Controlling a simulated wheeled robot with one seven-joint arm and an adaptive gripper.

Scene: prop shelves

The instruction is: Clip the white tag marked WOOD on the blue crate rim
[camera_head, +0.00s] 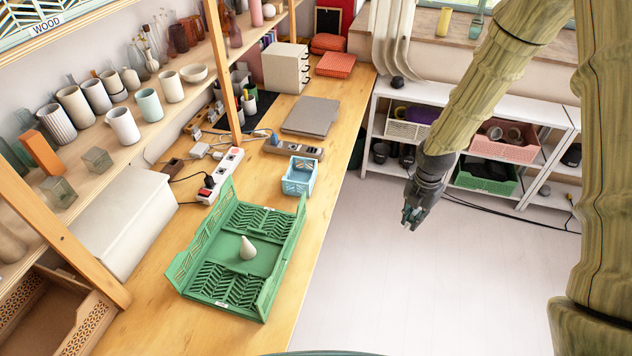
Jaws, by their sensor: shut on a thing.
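A small light-blue crate (299,177) stands on the wooden bench, behind the green crate. No tag shows on its visible sides. A white tag marked WOOD (47,28) shows at the top left, at the lower front of a patterned container on the high shelf. My gripper (409,218) hangs over the pale floor, right of the bench and well apart from the blue crate. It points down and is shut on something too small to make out.
A larger green crate (182,262) with a pale pear-shaped object (247,248) and a small white label (221,303) fills the bench front. A power strip (222,172) lies beside the blue crate. A white shelf unit (545,115) with crates stands behind my gripper. The floor (420,290) is clear.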

